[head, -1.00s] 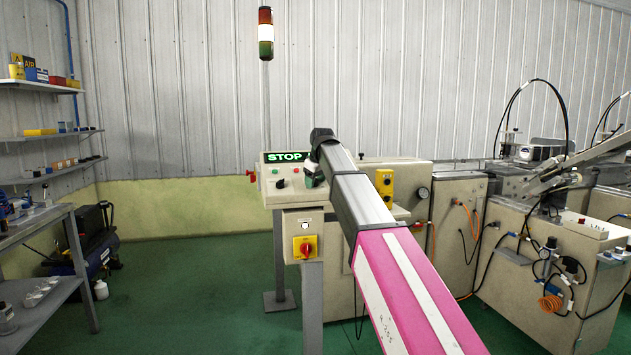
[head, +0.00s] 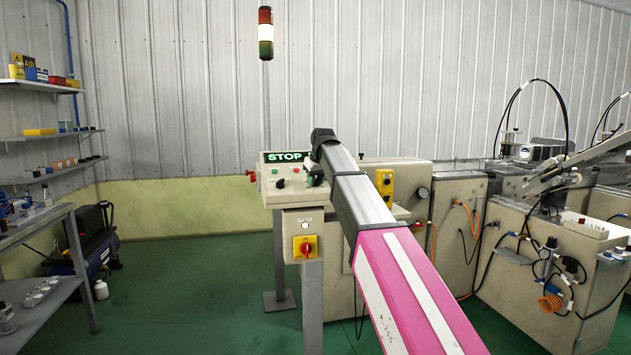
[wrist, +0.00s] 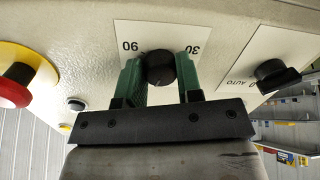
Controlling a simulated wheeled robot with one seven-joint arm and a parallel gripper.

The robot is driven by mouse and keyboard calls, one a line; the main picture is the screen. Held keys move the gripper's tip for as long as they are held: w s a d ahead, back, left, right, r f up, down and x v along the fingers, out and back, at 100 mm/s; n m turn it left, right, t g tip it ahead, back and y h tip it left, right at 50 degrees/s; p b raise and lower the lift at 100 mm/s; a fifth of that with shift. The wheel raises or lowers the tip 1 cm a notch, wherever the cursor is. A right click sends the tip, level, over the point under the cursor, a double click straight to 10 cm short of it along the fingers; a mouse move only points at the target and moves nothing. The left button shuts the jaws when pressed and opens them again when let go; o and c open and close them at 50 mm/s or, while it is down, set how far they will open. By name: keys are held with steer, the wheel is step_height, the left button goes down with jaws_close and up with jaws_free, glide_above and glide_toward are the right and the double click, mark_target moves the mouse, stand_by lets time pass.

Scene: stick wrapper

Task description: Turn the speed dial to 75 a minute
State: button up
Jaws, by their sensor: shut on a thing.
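The speed dial is a round black knob (wrist: 160,68) on a white label plate (wrist: 160,35) in the wrist view. The plate shows the numbers 90 on the left and 30 on the right, upside down. My gripper (wrist: 160,75) has green fingers, one on each side of the knob, and is shut on it. Where the dial's pointer stands is too unclear to tell. In the head view my arm and gripper (head: 316,170) reach the cream control panel (head: 275,198) and hide the dial.
A black AUTO selector knob (wrist: 273,72) sits right of the dial in the wrist view, and a red mushroom button (wrist: 15,88) on yellow sits left. In the head view a green STOP display (head: 284,157) tops the panel; a red-yellow switch (head: 305,247) is below.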

steer(key=m, duration=0.4)
steer(key=shift+m+t, duration=0.3)
steer(key=shift+m, duration=1.8)
steer(key=o, duration=0.9)
steer(key=shift+o, duration=0.2)
steer(key=shift+s, duration=0.1)
steer(key=v, duration=1)
steer(key=shift+d+r, duration=0.15)
steer(key=shift+r, duration=0.2)
steer(key=shift+s, duration=0.1)
